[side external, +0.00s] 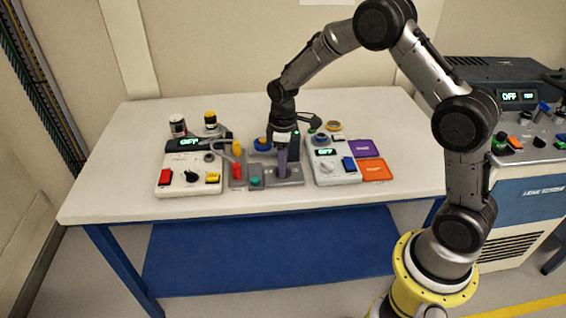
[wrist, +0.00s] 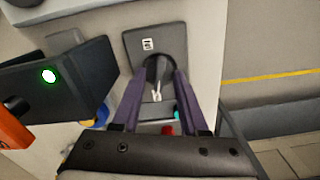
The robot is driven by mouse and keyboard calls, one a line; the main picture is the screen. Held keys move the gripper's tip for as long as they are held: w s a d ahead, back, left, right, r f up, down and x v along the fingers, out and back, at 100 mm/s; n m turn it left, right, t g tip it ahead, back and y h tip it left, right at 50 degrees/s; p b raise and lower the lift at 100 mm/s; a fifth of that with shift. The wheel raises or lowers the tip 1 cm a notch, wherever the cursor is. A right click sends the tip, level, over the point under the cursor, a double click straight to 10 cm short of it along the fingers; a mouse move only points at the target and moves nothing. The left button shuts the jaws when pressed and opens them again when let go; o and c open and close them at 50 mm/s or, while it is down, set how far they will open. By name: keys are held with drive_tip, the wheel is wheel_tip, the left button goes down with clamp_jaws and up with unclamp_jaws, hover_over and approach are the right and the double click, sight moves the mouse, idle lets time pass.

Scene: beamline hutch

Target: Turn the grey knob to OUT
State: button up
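My gripper (side external: 283,165) points down over a grey plate (side external: 291,181) in the middle of the table. In the wrist view, the two purple fingers of my gripper (wrist: 160,82) stand apart, with a gap between them. A dark grey plate with a small white label (wrist: 150,45) lies beyond the tips. A dark rounded shape and a small pale piece (wrist: 157,94) show between the fingers. I cannot tell for sure whether this is the grey knob, or whether the fingers touch it. No OUT marking is readable.
A right box (side external: 334,179) has a white knob (side external: 327,166) and a blue button (side external: 348,163). Purple (side external: 361,148) and orange (side external: 375,169) pads lie beside it. The table's right end is clear.

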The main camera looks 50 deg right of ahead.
wheel_tip(320, 180, up, 14)
idle(0.8)
drive_tip(key=s+a+r+t, duration=0.4)
drive_tip(key=s+r, duration=0.8)
drive_tip(key=r, duration=0.2)
drive_tip(key=s+f+m, duration=0.3)
drive_tip(key=s, duration=0.4)
drive_tip(key=s+f+m+t, duration=0.1)
drive_tip(key=s+f+m, duration=0.2)
drive_tip(key=s, duration=0.5)
drive_tip(key=shift+s+a+f+t, duration=0.25)
drive_tip(key=shift+s+a+t, duration=0.05)
drive_tip(key=shift+a, duration=0.15)
